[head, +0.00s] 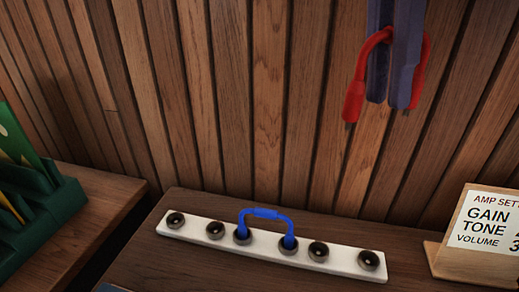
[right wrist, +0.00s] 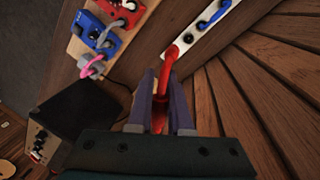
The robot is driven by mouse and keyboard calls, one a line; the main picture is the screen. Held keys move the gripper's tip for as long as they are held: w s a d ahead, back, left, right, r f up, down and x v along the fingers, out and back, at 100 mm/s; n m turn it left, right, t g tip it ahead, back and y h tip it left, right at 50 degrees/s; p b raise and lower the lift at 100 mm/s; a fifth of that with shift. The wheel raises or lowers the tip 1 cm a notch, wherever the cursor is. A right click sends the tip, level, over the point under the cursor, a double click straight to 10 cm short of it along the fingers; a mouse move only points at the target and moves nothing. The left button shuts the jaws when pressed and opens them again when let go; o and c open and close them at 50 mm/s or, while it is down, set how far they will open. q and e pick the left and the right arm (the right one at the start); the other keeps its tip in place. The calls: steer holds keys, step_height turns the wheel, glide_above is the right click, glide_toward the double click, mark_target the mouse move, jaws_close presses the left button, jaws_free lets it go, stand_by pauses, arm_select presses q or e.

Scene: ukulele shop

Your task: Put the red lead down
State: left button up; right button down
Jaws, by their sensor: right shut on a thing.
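The red lead (head: 355,95) is a short cable with a red plug hanging at each side of my right gripper (head: 391,98). The right gripper is shut on the lead and holds it up in front of the wood-slat wall, at the upper right of the head view. In the right wrist view the lead (right wrist: 168,76) runs between the fingers of the right gripper (right wrist: 162,90), with one plug end pointing forward. My left gripper is not in either view.
A white strip (head: 208,239) with several round sockets lies on the wooden table, a blue lead (head: 264,213) arched across two of them. An amp settings sign (head: 482,225) stands at right, a green rack (head: 48,204) at left. The right wrist view shows coloured pedals (right wrist: 100,36) and a dark amp (right wrist: 85,110).

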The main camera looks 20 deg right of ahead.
arm_select(q)
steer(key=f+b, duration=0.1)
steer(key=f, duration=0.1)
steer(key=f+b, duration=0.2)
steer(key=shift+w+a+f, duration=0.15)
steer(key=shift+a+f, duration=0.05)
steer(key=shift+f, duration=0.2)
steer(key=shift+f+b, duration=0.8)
steer(key=shift+b, duration=0.15)
arm_select(e)
steer(key=f+m, duration=0.2)
steer(key=f, duration=0.5)
steer(key=d+f+m+y, duration=0.1)
steer(key=f+m, duration=0.1)
steer(key=f, duration=0.5)
steer(key=f+m, duration=0.3)
steer(key=f, duration=0.4)
steer(key=shift+w+d+f, duration=0.2)
steer(key=shift+w+f, duration=0.05)
steer(key=shift+w, duration=0.15)
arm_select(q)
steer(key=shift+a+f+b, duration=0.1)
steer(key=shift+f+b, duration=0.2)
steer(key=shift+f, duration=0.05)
arm_select(e)
steer(key=shift+w+x, duration=0.2)
steer(key=shift+x, duration=0.9)
steer(key=shift+w+x, duration=0.2)
steer(key=shift+x, duration=0.85)
